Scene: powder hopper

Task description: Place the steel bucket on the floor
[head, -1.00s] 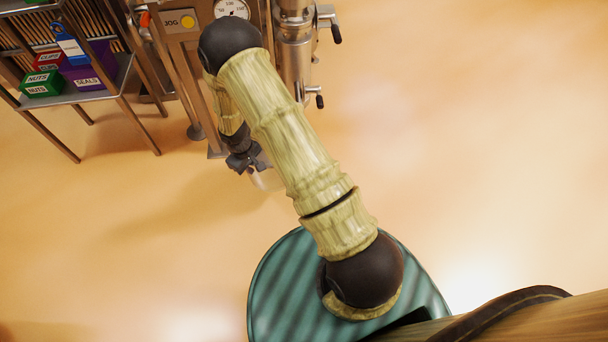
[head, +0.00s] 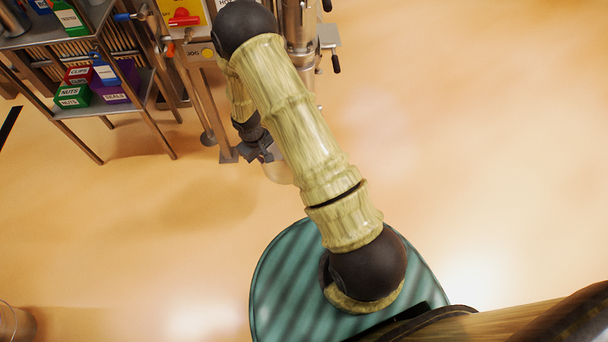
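A grey steel-looking round vessel (head: 16,322) stands on the floor at the bottom left edge of the head view. It is cut off by the frame, but a thin curved rim or handle shows, and it looks like the steel bucket. My gripper (head: 266,157) hangs low near the feet of the steel machine, far from that vessel and partly hidden behind my own arm. A pale rounded shape (head: 280,171) shows just beside the gripper; I cannot tell whether it is held or part of the hand. The fingers are too hidden to read.
A metal rack (head: 105,104) with labelled boxes (head: 75,95) stands at the upper left, with a steel pot (head: 13,20) on top. The steel machine (head: 300,40) with handles and a yellow panel stands at the top middle.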

